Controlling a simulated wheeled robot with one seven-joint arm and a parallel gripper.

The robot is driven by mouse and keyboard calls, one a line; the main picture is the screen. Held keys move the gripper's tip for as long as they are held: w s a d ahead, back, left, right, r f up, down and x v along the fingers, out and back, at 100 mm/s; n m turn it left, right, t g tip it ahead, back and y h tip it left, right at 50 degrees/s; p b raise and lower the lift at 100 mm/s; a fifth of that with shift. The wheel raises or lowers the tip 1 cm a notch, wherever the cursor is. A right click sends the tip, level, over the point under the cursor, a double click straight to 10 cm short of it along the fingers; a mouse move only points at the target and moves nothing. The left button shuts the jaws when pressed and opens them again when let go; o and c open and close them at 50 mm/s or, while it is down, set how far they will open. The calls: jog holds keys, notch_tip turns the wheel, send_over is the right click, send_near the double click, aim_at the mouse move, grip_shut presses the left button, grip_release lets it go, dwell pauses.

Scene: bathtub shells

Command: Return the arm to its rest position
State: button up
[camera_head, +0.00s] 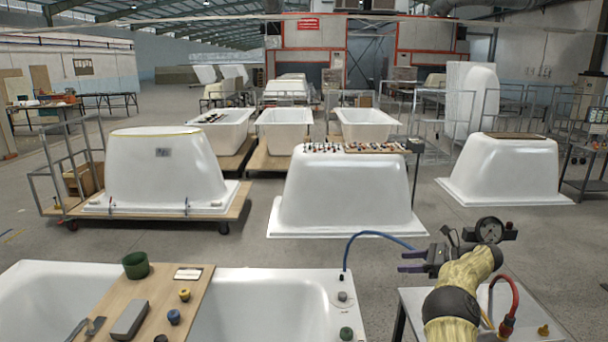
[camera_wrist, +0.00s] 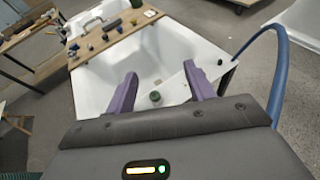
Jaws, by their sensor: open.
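My gripper (camera_head: 411,261) is at the lower right in the head view, at the end of my yellow-covered arm, near the right end of the front bathtub. Its two purple fingers point left. In the wrist view my gripper (camera_wrist: 158,90) shows its fingers apart with nothing between them. The white tub (camera_wrist: 110,85) lies beyond and below the fingers there.
A wooden board (camera_head: 150,300) spans the front tub and holds a green cup (camera_head: 135,265), a grey block (camera_head: 129,319) and small knobs. A blue hose (camera_head: 375,235) arcs near my gripper. Upturned shells (camera_head: 345,190) stand behind. Grey floor (camera_head: 270,250) is open between the rows.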

jog(key=w+d+r+m+t+h+b, duration=0.55)
jog(key=m+t, duration=0.45)
jog(key=m, duration=0.5)
jog(key=s+a+f+m+g+h+b, duration=0.25)
jog(key=s+f+m+h+b, duration=0.8)
jog(key=m, duration=1.25)
jog(key=s+a+f+m+g+y+b, duration=0.1)
jog(key=s+a+f+m+g+b, duration=0.2)
jog(key=s+a+f, duration=0.6)
jog(key=s+a+f+m+g+y+b, duration=0.1)
jog(key=s+a+f+m+g, duration=0.25)
jog(key=s, duration=0.95)
jog(key=s+a+f+m+g+y+b, duration=0.15)
jog(key=s+a+f+m+g, duration=0.4)
jog(key=s, duration=0.55)
notch_tip(320, 180, up, 16)
jog(key=n+p, duration=0.1)
jog(key=p, duration=1.7)
jog(key=shift+r+t+p, duration=0.25)
jog(key=shift+t+p, duration=0.1)
